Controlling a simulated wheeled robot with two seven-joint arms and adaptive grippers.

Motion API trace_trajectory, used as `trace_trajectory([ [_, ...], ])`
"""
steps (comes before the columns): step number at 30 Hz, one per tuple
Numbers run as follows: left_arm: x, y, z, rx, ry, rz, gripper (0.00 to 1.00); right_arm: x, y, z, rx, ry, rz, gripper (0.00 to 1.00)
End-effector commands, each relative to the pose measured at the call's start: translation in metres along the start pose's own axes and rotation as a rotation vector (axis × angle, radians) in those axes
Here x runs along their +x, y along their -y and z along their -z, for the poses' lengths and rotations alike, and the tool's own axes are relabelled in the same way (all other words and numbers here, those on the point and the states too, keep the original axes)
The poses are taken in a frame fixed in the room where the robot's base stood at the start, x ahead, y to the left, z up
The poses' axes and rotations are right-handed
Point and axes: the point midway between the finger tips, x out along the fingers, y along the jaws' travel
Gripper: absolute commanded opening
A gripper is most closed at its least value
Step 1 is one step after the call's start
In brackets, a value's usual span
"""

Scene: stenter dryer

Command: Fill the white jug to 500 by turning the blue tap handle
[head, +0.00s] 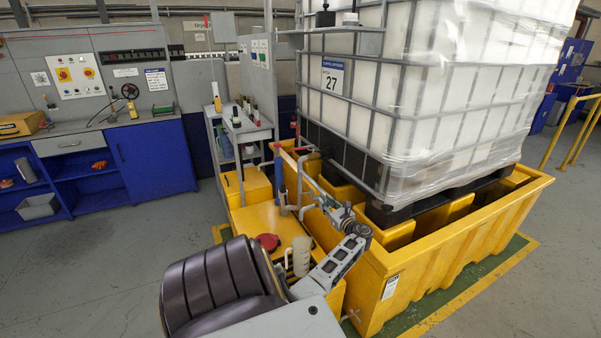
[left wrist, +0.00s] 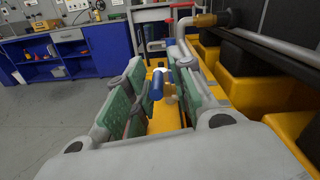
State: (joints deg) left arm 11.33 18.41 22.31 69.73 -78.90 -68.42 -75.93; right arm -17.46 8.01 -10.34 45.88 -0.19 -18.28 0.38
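The white jug (head: 300,256) stands upright on the yellow platform (head: 262,220), under the tap pipework. Its scale and any level inside are too small to read. The blue tap handle (left wrist: 156,84) shows in the left wrist view, between the spread fingers of my left gripper (left wrist: 160,78). Gaps show beside the handle, and I see no clear grip on it. My right gripper is in neither view.
A caged white tank (head: 440,85) stands on a yellow spill pallet (head: 440,280) at the right. A red lid-like disc (head: 267,242) lies left of the jug. A grey trolley (head: 246,130) and blue workbench (head: 150,155) stand behind. The floor at left is clear.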

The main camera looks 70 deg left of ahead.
Motion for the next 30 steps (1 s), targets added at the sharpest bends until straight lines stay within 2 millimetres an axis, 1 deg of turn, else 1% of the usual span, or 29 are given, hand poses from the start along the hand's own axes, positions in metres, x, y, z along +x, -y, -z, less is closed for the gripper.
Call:
trace_trajectory([
  [10,-0.001,-0.001,0.002,0.003,-0.003,-0.001,0.34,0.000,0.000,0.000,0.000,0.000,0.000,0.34],
  [14,-0.005,-0.001,0.002,0.003,-0.004,0.000,0.34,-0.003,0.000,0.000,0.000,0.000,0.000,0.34],
  [30,-0.043,-0.001,0.002,0.004,-0.005,-0.001,0.34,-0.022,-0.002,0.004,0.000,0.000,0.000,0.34],
])
